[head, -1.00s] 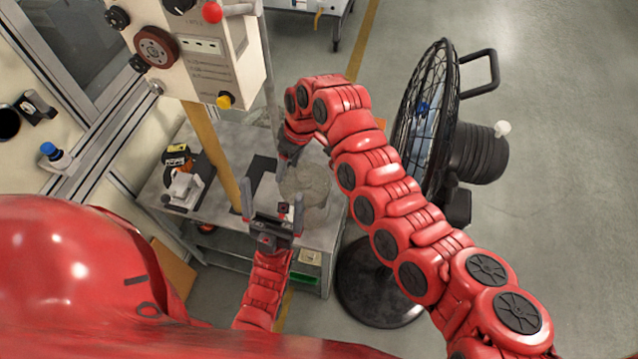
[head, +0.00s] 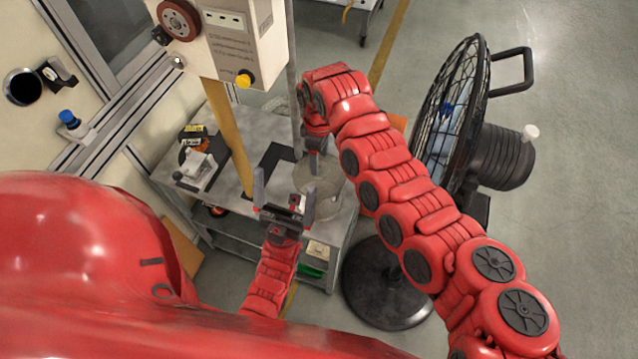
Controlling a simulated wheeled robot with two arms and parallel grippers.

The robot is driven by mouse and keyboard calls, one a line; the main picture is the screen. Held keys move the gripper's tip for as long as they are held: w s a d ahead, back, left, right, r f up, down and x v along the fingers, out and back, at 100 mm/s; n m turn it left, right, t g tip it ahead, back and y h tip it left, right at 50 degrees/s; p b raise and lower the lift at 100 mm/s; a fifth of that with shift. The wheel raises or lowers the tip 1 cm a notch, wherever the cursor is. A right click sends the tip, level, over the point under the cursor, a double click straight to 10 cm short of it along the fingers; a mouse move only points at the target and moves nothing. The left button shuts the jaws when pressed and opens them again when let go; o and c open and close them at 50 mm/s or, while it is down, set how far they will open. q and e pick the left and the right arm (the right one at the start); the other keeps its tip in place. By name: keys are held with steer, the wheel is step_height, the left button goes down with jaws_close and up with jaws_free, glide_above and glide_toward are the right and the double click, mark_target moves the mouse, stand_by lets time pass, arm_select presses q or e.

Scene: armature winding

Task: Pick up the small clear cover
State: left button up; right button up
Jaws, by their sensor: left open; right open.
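The small clear cover (head: 328,186) looks like a round, translucent grey piece on the right part of the grey workbench top. My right gripper (head: 313,164) points down at the cover's far left edge. Its fingers are partly hidden by the arm, and I cannot tell whether they touch the cover. My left gripper (head: 283,194) is open and empty, with two upright fingers spread wide. It is at the bench's near side, left of the cover, and its right finger overlaps the cover's near left edge in the picture.
The workbench (head: 236,198) also holds a small device (head: 197,168) and a tape roll at its left. A brown post (head: 228,140) rises behind my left gripper. A control box (head: 238,45) hangs above. A black fan (head: 455,120) stands close on the right.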

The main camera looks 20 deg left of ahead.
mark_target(320, 167)
steer(key=f, duration=0.1)
steer(key=f+b, duration=0.1)
steer(key=f, duration=0.1)
steer(key=f+b, duration=0.1)
steer(key=f, duration=0.1)
steer(key=shift+w+a, duration=0.15)
steer(key=shift+w, duration=0.25)
jaws_close()
